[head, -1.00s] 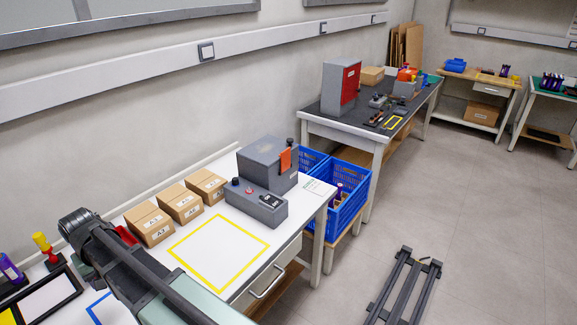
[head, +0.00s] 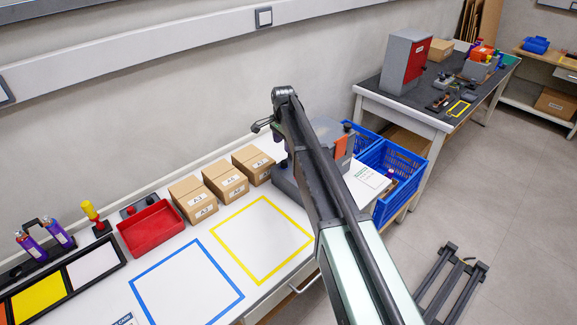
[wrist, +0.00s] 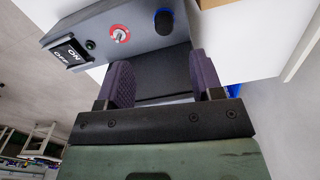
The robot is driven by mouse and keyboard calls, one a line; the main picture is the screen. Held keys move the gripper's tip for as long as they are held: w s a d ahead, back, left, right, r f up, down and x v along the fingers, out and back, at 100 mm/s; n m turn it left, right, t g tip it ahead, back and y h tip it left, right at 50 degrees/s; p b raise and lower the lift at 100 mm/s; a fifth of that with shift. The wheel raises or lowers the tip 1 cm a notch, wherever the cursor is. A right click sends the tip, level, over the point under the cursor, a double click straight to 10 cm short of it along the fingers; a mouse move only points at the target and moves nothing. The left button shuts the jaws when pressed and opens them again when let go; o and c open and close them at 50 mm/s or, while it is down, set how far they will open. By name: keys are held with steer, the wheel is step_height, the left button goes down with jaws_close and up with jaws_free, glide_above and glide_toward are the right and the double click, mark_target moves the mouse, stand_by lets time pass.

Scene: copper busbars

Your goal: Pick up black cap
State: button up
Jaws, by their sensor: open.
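No loose black cap is clearly seen. A dark round cap with a blue rim (wrist: 164,21) sits on the grey control box (wrist: 112,28) in the wrist view. A black knob (head: 347,126) tops the grey machine (head: 326,136) in the head view; I cannot tell which is the black cap. My gripper (wrist: 163,80) is open and empty in the wrist view, its two purple-padded fingers apart beside the grey box, with the dark cap beyond them near the picture's top.
Cardboard boxes (head: 226,180) stand left of the machine, with a red tray (head: 151,228) beside them. Yellow (head: 235,265) and blue (head: 187,314) outlined areas on the white table are empty. Blue crates (head: 394,170) stand beyond the table's right end.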

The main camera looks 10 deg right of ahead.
mark_target(284, 161)
steer(key=f+b, duration=0.2)
steer(key=f, duration=0.1)
steer(key=f+b, duration=0.6)
steer(key=f, duration=0.1)
steer(key=shift+w, duration=0.3)
steer(key=shift+r, duration=0.3)
steer(key=shift+c, duration=0.2)
steer(key=c, duration=0.9)
